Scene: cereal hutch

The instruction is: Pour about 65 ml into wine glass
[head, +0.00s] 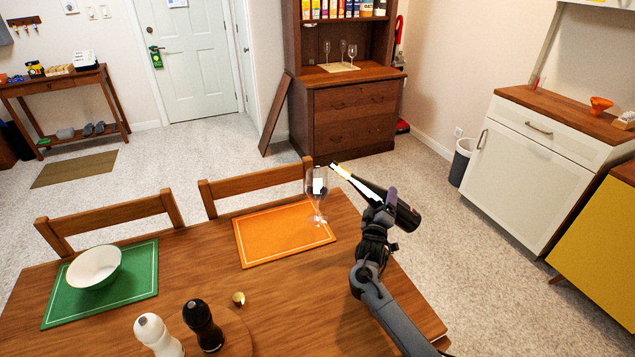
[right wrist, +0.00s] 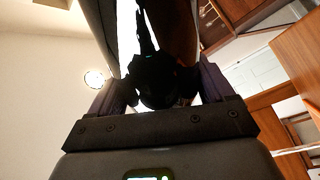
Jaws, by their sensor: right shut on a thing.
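The wine glass (head: 318,207) stands upright at the right end of the orange placemat, clear, with its bowl rising past the table's far edge. My right gripper (head: 380,203) is shut on a dark wine bottle (head: 407,216). The bottle is tilted, with its base at the right and its pale-banded neck (head: 341,172) pointing up and left. The mouth is close to the glass rim; I cannot tell whether they touch. No stream or liquid level can be made out. In the right wrist view the dark bottle (right wrist: 165,75) sits between the fingers. My left gripper is out of view.
The orange placemat (head: 270,240) and a green placemat (head: 138,292) with a white bowl (head: 95,267) lie on the wooden table. A white shaker (head: 155,335) and a dark shaker (head: 201,325) stand at the front. Two chairs line the far edge.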

